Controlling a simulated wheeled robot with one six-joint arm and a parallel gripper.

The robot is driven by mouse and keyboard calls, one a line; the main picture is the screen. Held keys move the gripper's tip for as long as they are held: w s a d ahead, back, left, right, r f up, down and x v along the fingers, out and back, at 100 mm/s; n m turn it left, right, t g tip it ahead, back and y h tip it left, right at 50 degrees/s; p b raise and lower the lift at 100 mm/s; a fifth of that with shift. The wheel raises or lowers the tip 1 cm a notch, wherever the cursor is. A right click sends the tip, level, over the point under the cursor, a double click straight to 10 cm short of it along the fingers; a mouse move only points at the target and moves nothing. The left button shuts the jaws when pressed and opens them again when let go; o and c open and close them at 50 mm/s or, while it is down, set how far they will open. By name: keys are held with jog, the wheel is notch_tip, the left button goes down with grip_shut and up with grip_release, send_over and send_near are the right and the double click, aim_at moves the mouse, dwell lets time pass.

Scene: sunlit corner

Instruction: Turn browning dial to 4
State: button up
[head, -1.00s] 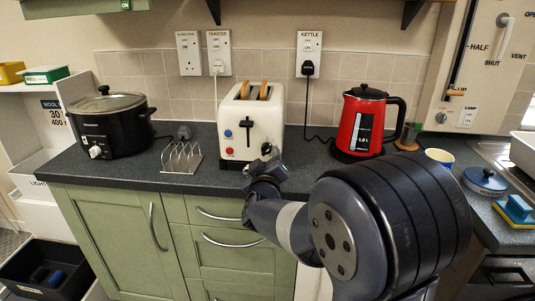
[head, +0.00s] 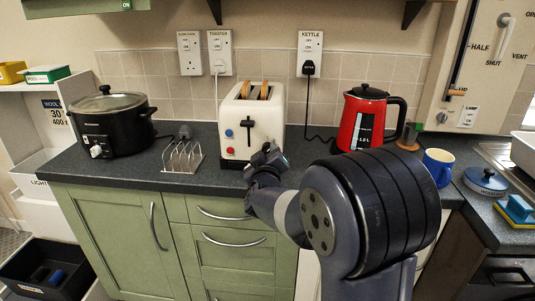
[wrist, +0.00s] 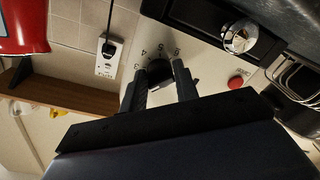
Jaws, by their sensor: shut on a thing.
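The cream toaster (head: 251,120) stands on the counter with two slices of bread in its top. In the wrist view its face (wrist: 203,57) shows a printed scale, with 3, 4, 5 and another figure legible around a black browning dial (wrist: 158,68). My gripper (wrist: 160,82) has one finger on each side of the dial and is shut on it. The dial's pointer is hidden, so I cannot tell its setting. In the head view my gripper (head: 267,153) is at the toaster's lower right front, and my wrist covers the dial.
The red cancel button (wrist: 235,83) and a shiny round knob (wrist: 240,37) lie beside the gripper. A toast rack (head: 182,157) stands close left of the toaster. A red kettle (head: 361,122) is to its right, and a blue mug (head: 438,165) stands farther right.

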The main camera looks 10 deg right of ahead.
jog(key=shift+c, duration=1.2)
jog(key=m+b, duration=0.2)
jog(key=shift+f+m, duration=0.2)
jog(key=shift+m, duration=0.2)
jog(key=m+b, duration=0.3)
jog(key=m, duration=0.1)
jog(key=shift+a+m+t, duration=0.1)
jog(key=shift+m+t, duration=0.2)
jog(key=m+b, duration=0.2)
jog(key=m, duration=0.2)
jog(key=shift+m+h, duration=0.3)
jog(key=shift+h, duration=0.1)
jog(key=shift+a+m+b, duration=0.1)
jog(key=shift+m+b, duration=0.95)
jog(key=shift+m, duration=1.35)
